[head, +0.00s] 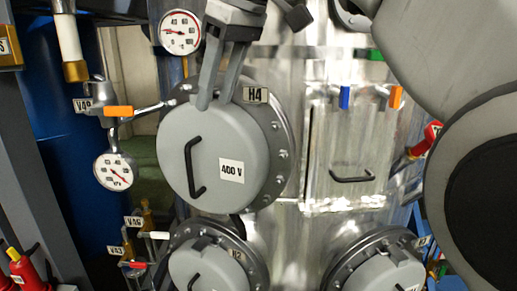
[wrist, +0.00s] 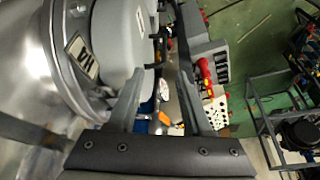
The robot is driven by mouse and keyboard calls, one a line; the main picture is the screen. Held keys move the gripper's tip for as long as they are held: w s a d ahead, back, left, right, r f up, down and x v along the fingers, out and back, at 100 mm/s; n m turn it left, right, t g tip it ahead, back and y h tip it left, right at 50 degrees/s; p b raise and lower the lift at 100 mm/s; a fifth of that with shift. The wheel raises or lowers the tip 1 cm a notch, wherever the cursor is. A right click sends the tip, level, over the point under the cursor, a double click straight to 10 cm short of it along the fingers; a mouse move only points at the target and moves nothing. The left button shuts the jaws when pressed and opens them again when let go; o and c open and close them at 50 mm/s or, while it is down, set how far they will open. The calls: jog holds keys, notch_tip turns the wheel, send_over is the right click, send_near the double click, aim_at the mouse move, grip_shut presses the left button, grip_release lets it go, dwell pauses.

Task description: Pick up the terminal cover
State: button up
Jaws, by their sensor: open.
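A round grey cover (head: 213,155) with a "400 V" label and a black bar handle (head: 192,167) sits on a bolted flange (head: 280,140) tagged H4. I take it for the terminal cover. My gripper (head: 217,103) comes down from above, its two grey fingers apart in front of the cover's top edge; whether they touch it I cannot tell. In the wrist view, the gripper (wrist: 160,78) is open with nothing held. A grey cover (wrist: 118,35) and a tag (wrist: 82,55) lie to the left of the fingers there.
Two similar grey covers (head: 205,268) (head: 385,275) sit lower down. A dial gauge (head: 180,32) is at the upper left, another gauge (head: 114,171) at the left. A valve with an orange handle (head: 118,112) is left of the cover. A metal panel with a handle (head: 352,178) is to the right.

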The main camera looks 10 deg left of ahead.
aim_at(191, 168)
jog(key=b+x, duration=0.1)
jog(key=x, duration=1.1)
jog(key=shift+s+b, duration=0.1)
jog(key=shift+b, duration=0.2)
jog(key=shift+s+a+x, duration=0.1)
jog(key=shift+s+x, duration=0.05)
jog(key=shift+x, duration=0.75)
jog(key=shift+s+a+x, duration=0.1)
jog(key=shift+s+x, duration=0.05)
jog(key=shift+x, duration=0.7)
jog(key=shift+s+a+x, duration=0.1)
jog(key=shift+s+x, duration=0.05)
jog(key=shift+x, duration=0.75)
jog(key=shift+w, duration=0.15)
grip_shut()
jog(key=shift+r, duration=0.1)
